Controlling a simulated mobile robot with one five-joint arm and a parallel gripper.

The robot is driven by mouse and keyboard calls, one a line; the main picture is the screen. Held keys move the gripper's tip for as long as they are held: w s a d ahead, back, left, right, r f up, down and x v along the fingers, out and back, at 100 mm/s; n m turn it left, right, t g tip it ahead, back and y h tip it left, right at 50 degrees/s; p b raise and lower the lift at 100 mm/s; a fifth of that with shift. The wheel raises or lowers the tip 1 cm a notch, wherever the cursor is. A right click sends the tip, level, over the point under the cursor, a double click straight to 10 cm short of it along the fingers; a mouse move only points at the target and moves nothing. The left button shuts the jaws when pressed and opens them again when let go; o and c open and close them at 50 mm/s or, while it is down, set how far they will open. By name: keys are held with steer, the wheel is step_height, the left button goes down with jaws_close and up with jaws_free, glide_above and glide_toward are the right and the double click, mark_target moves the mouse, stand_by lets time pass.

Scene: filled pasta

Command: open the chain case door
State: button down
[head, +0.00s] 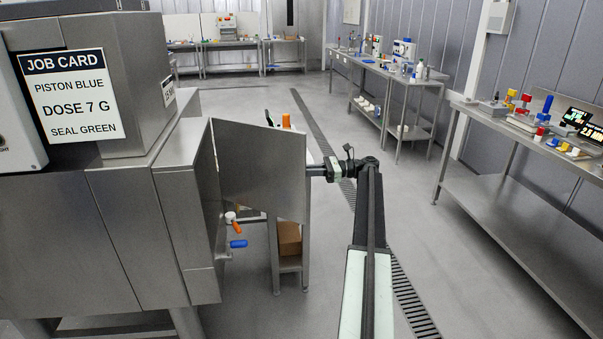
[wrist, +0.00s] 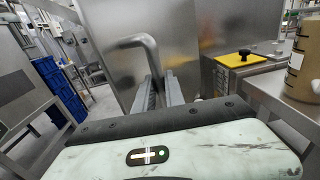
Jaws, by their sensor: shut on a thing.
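The chain case door (head: 262,170) is a flat steel panel that stands out to the right from the side of the steel machine (head: 130,230) in the head view. In the wrist view the door (wrist: 112,25) fills the upper middle, with a bent grey bar handle (wrist: 136,42) on its face. My gripper (head: 316,172) is at the door's right edge in the head view. In the wrist view my gripper's fingers (wrist: 160,86) are shut on the lower part of the handle. The handle is hidden in the head view, and so is the space behind the door.
Valves with orange and blue handles (head: 237,243) stick out below the door. A small stand with a cardboard box (head: 289,238) is behind it. A workbench (head: 530,150) runs along the right. The floor between is clear, with a drain grate (head: 410,305).

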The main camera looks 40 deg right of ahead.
steer(key=c, duration=1.4)
jaws_free()
steer(key=shift+w+a, duration=0.15)
steer(key=v, duration=0.7)
steer(key=shift+d, duration=0.4)
steer(key=shift+c, duration=0.4)
